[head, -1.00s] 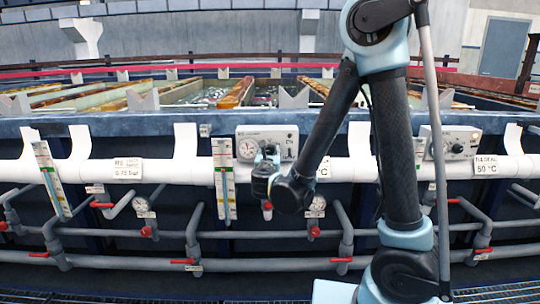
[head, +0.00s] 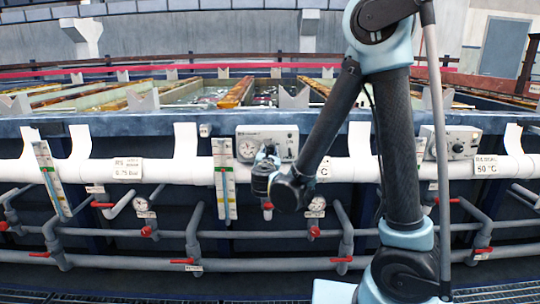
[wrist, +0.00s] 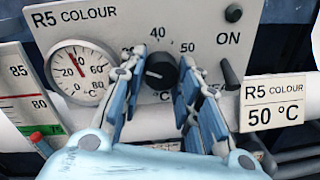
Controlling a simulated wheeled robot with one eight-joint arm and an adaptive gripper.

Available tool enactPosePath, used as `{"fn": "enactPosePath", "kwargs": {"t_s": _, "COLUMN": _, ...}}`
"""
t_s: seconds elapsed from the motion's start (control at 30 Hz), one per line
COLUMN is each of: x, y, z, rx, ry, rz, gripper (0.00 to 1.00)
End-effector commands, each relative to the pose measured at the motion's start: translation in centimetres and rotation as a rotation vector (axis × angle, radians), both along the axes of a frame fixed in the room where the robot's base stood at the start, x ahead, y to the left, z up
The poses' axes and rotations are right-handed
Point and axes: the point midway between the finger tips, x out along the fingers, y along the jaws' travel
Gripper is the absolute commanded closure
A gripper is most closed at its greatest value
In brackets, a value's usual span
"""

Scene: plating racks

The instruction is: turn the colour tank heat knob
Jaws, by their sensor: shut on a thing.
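In the wrist view the heat knob (wrist: 163,72) is black and round on a pale panel (wrist: 205,25) labelled "R5 COLOUR". My gripper (wrist: 160,86) is shut on the knob, with a blue-grey finger on either side. In the head view my gripper (head: 265,165) is in front of the control box (head: 252,134), and the arm hides the knob.
A round gauge (wrist: 80,72) is left of the knob and an ON switch (wrist: 230,74) is right. A sign (wrist: 272,103) reads "R5 COLOUR 50 °C". In the head view a white pipe (head: 100,170) runs below the box, with red-handled valves (head: 342,259) under it.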

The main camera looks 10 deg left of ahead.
Motion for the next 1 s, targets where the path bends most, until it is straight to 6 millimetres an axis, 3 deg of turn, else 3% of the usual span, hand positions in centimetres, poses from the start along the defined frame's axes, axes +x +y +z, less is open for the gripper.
{"fn": "enactPosePath", "kwargs": {"t_s": 1.0, "x": 0.06, "y": -0.4, "z": 0.17, "rx": 0.936, "ry": 0.226, "rz": -0.008, "gripper": 0.94}}
